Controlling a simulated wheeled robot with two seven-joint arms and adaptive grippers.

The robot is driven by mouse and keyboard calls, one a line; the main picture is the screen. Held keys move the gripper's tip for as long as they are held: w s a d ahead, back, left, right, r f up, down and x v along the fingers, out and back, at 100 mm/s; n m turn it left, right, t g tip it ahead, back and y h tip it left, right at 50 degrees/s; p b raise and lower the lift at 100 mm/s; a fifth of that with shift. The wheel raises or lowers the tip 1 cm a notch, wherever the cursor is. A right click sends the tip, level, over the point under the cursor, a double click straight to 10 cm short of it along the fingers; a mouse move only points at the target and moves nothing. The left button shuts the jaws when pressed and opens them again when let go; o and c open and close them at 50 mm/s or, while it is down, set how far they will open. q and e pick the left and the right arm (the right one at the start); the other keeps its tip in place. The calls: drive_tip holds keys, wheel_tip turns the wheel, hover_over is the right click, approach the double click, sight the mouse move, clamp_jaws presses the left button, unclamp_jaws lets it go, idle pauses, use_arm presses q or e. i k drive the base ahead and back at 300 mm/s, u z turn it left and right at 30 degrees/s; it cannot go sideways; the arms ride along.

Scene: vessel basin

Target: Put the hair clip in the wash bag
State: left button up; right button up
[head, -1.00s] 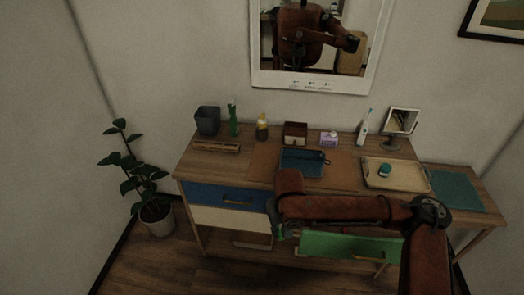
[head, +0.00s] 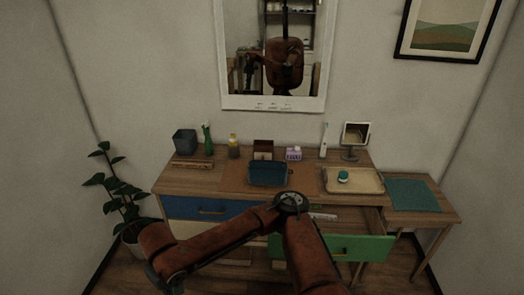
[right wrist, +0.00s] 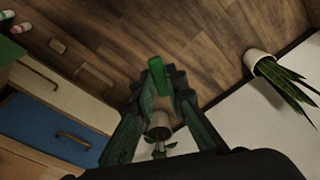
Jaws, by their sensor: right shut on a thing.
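The wash bag (head: 268,177) looks like the open blue pouch on the brown mat, in the middle of the dresser top. My right gripper (right wrist: 160,95) is shut on a small flat green thing (right wrist: 156,75), seemingly the hair clip, which sticks out past the fingertips. In the head view my right forearm reaches down to the left, and the gripper end (head: 168,287) is dark at the bottom edge, left of and below the bag, in front of the dresser. The clip cannot be made out there. My left gripper is not in view.
The green-fronted drawer (head: 350,248) stands open with a pale item (head: 322,216) inside. A tray (head: 365,182) with a teal jar (head: 343,176) is right of the bag. A small wooden box (head: 263,150) stands behind it. A potted plant (head: 110,195) is at the left.

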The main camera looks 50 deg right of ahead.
sight(271, 181)
drive_tip(key=z, duration=0.05)
drive_tip(key=i, duration=1.55)
drive_tip(key=z, duration=1.05)
drive_tip(key=i, duration=0.85)
drive_tip(key=z, duration=0.95)
